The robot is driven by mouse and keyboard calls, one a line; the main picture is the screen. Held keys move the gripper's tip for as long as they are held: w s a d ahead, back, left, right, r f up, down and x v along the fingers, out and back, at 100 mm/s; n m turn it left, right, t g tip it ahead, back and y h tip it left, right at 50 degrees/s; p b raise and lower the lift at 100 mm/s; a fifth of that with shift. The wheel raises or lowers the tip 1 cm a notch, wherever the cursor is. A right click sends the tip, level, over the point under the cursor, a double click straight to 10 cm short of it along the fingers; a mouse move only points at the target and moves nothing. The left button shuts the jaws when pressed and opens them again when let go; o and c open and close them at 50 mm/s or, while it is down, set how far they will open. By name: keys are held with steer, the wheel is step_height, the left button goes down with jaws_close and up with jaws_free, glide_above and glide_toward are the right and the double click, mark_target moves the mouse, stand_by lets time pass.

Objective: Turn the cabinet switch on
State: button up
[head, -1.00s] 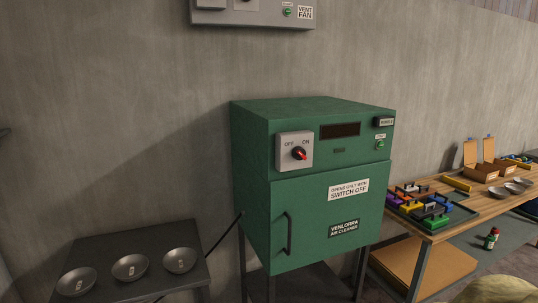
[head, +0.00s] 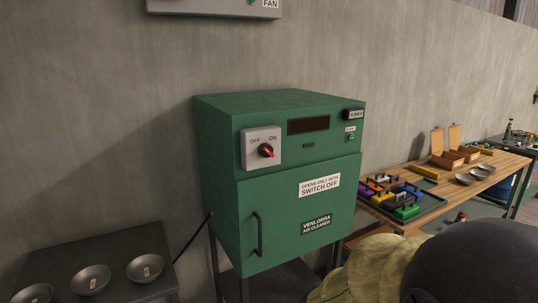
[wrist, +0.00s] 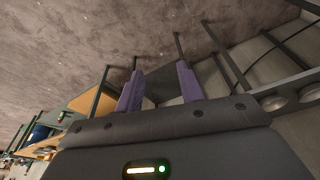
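The green cabinet (head: 218,190) stands on legs against the wall in the head view, with its door closed. Its switch (head: 265,150) is a dark knob with a red mark on a pale plate at the upper left of its front. The plate reads OFF on the left and ON on the right; the exact pointing of the red mark is too small to tell. My gripper (wrist: 160,66) shows in the wrist view, its two purple fingers apart with nothing between them. I cannot make out its fingers in the head view, and the switch is not visible in the wrist view.
A dark side table (head: 110,247) with bowls stands left of the cabinet. A wooden bench (head: 410,222) with a tray of coloured blocks stands right. A yellowish form (head: 358,270) and a dark rounded form (head: 470,265) fill the near lower right. A panel (head: 215,7) hangs above.

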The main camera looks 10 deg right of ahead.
mark_target(270, 154)
steer(key=o, duration=0.4)
steer(key=shift+w+r, duration=0.1)
steer(key=shift+c, duration=0.2)
steer(key=shift+o, duration=0.2)
steer(key=w+d+r+n+t+p, duration=0.2)
steer(key=w+r+n+t+p, duration=0.3)
steer(key=w+r, duration=0.6)
steer(key=w+t+p, duration=0.1)
steer(key=w+t, duration=0.1)
steer(key=w, duration=0.1)
steer(key=shift+w+d+r+n+p, duration=0.25)
steer(key=shift+w+r+n+p, duration=0.05)
steer(key=shift+n+p, duration=0.1)
steer(key=w+r+n+t+y+p, duration=0.1)
steer(key=w+r+n+t+p, duration=0.1)
steer(key=r, duration=0.6)
steer(key=w+r+n+t+y+p, duration=0.2)
steer(key=w+r+n+t, duration=0.3)
steer(key=r, duration=0.4)
steer(key=shift+w+d+n+t+p, duration=0.15)
steer(key=shift+w+n+t+p, duration=0.15)
steer(key=shift+w+t+p, duration=0.3)
steer(key=shift+w, duration=0.1)
